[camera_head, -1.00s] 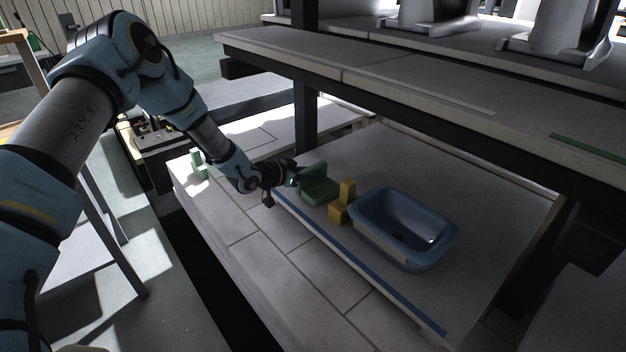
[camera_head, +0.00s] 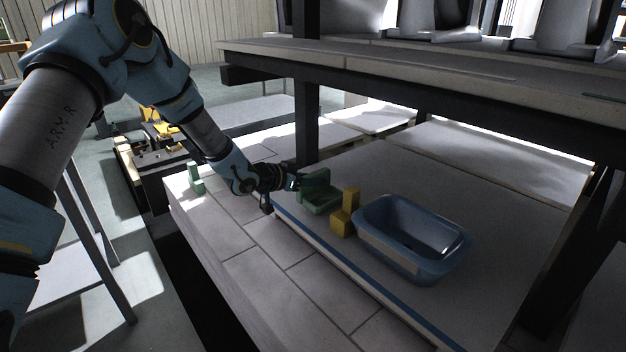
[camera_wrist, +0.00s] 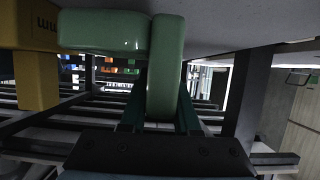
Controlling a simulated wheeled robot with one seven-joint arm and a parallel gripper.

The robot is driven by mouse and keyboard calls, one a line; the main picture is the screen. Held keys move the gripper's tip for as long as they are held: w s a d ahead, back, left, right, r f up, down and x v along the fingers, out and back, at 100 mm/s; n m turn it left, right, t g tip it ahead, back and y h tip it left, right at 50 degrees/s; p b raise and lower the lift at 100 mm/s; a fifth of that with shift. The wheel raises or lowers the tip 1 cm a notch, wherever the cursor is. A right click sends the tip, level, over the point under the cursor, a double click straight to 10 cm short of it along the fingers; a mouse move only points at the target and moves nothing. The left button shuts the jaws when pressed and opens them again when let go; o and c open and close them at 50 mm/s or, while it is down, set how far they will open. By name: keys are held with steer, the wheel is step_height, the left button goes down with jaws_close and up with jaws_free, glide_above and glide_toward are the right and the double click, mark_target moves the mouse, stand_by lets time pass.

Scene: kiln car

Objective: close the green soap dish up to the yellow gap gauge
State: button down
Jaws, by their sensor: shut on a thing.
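The green soap dish (camera_head: 323,199) stands on the kiln shelf, with a flat part and an upright wall. My gripper (camera_head: 293,182) reaches in from the left and is shut on its upright wall. In the wrist view the wall of the dish (camera_wrist: 166,60) sits between my fingers (camera_wrist: 160,112). The stepped yellow gap gauge (camera_head: 342,222) stands just right of the dish, and it also shows in the wrist view (camera_wrist: 37,80) with dark "mm" lettering. Dish and gauge look very close; I cannot tell whether they touch.
A blue basin (camera_head: 412,240) stands right of the gauge. A dark post (camera_head: 306,110) rises behind my gripper, and an upper shelf (camera_head: 420,68) overhangs. A small pale green block (camera_head: 196,180) stands on the brick ledge at left. A blue strip (camera_head: 350,262) marks the shelf's front edge.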

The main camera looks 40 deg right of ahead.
mark_target(326, 192)
steer(key=shift+f, duration=0.5)
steer(key=shift+r, duration=0.1)
steer(key=shift+s+f+b, duration=0.2)
steer(key=shift+s+b, duration=0.1)
steer(key=shift+s, duration=0.15)
steer(key=shift+s+f+b, duration=0.2)
steer(key=shift+s+b, duration=0.1)
steer(key=shift+s, duration=0.25)
steer(key=shift+s+b, duration=0.35)
steer(key=shift+s, duration=0.65)
stand_by(0.9)
steer(key=shift+w+f, duration=0.1)
steer(key=shift+f, duration=0.1)
stand_by(1.1)
steer(key=c, duration=0.6)
jaws_free()
steer(key=shift+a, duration=0.1)
steer(key=shift+o, duration=0.2)
steer(key=shift+f, duration=0.1)
